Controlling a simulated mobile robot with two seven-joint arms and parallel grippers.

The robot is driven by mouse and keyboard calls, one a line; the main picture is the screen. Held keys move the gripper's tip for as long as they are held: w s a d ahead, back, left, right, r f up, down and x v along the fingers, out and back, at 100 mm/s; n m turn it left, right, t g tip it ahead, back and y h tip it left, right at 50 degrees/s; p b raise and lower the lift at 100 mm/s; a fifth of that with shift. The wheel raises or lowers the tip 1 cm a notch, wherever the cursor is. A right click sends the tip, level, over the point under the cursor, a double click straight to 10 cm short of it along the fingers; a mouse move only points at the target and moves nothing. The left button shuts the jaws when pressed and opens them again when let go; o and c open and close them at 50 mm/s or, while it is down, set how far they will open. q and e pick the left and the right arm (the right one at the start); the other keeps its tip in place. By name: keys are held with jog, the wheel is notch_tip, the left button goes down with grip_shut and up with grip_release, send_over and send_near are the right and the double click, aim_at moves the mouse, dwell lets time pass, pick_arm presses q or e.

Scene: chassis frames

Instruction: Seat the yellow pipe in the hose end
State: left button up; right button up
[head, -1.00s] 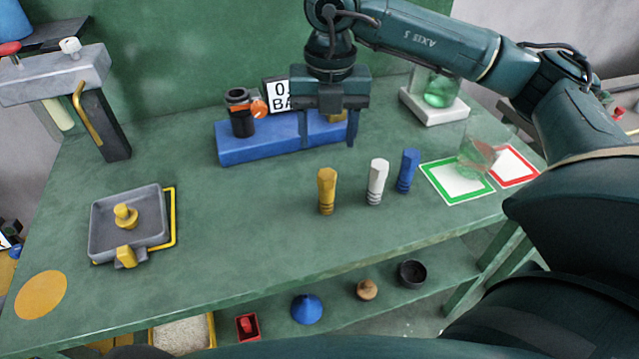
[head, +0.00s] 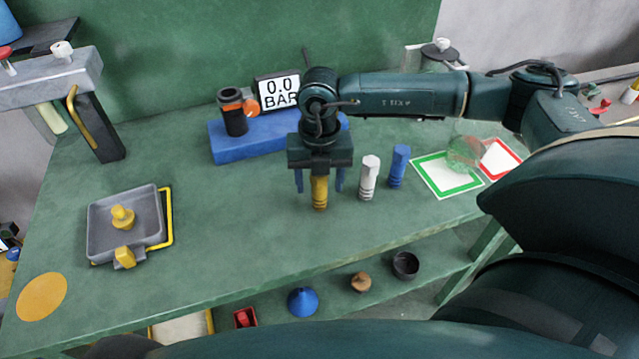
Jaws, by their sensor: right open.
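The yellow pipe (head: 319,193) stands upright on the green bench in the head view, with its top hidden by my right gripper. My right gripper (head: 319,185) points down over it, open, one blue finger on each side of the pipe with gaps showing. A black hose end (head: 234,118) with an orange band stands on the left part of the blue block (head: 230,150) at the back; I take this to be the hose end. My left gripper is not in view.
A white pipe (head: 369,178) and a blue pipe (head: 399,166) stand close to the right. A gauge sign (head: 277,92) reads 0.0 BAR behind the block. A grey tray (head: 97,226) lies at left. Green (head: 424,181) and red-framed squares (head: 502,163) lie right. The front middle is clear.

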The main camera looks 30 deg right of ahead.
jog(key=shift+f, duration=0.35)
jog(key=shift+c, duration=0.5)
jog(key=shift+r, duration=0.1)
jog(key=c, duration=1.1)
